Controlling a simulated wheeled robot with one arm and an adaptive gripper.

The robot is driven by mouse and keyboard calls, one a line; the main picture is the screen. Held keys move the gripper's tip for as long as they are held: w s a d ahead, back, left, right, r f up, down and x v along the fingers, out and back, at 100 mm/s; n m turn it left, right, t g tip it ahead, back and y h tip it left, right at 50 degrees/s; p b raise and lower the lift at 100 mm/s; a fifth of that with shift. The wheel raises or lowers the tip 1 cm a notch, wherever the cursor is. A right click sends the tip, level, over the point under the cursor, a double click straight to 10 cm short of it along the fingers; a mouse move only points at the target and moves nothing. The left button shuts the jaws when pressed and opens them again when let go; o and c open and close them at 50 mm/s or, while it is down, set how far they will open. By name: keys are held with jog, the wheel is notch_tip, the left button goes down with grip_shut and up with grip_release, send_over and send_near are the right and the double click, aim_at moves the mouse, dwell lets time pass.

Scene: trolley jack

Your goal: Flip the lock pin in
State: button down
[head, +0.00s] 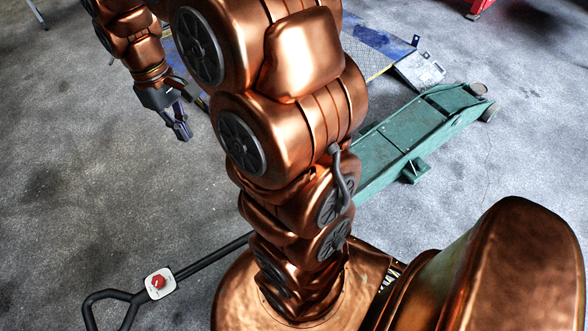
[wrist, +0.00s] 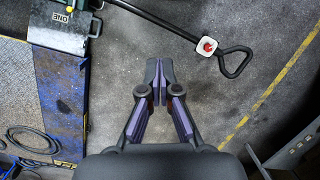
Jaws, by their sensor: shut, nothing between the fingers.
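A white plate with a red knob (head: 158,282) sits on the handle near the grip; the knob also shows in the wrist view (wrist: 208,46). I cannot make out a separate lock pin. My gripper (head: 183,132) is shut and empty, apart from the jack and handle; its fingertips (wrist: 159,72) meet.
A worn blue platform (head: 372,40) lies behind the jack and at the left in the wrist view (wrist: 58,85). A yellow floor line (wrist: 270,95) runs at right. Open concrete floor surrounds my gripper.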

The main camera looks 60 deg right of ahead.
jog(key=w+d+f+b, duration=0.6)
jog(key=d+f, duration=0.4)
jog(key=f, duration=0.2)
jog(key=w+d+f+b, duration=0.7)
jog(key=d+f, duration=0.3)
jog(key=f, duration=0.3)
jog(key=s+d+f+m+g+b, duration=0.1)
jog(key=s+d+f+b, duration=0.2)
jog(key=d+f, duration=0.7)
jog(key=s+d+f+m+g+b, duration=0.1)
jog(key=s+d+f+b, duration=0.2)
jog(key=d+f+b, duration=0.4)
jog(key=d+f, duration=0.4)
jog(key=f, duration=0.4)
jog(key=shift+s+f, duration=0.15)
jog(key=shift+f, duration=0.15)
jog(key=s+f+b, duration=0.5)
jog(key=s+f, duration=0.2)
jog(key=f, duration=0.2)
jog(key=shift+s+a+f, duration=0.15)
jog(key=shift+s+a, duration=0.05)
jog(key=shift+s, duration=0.2)
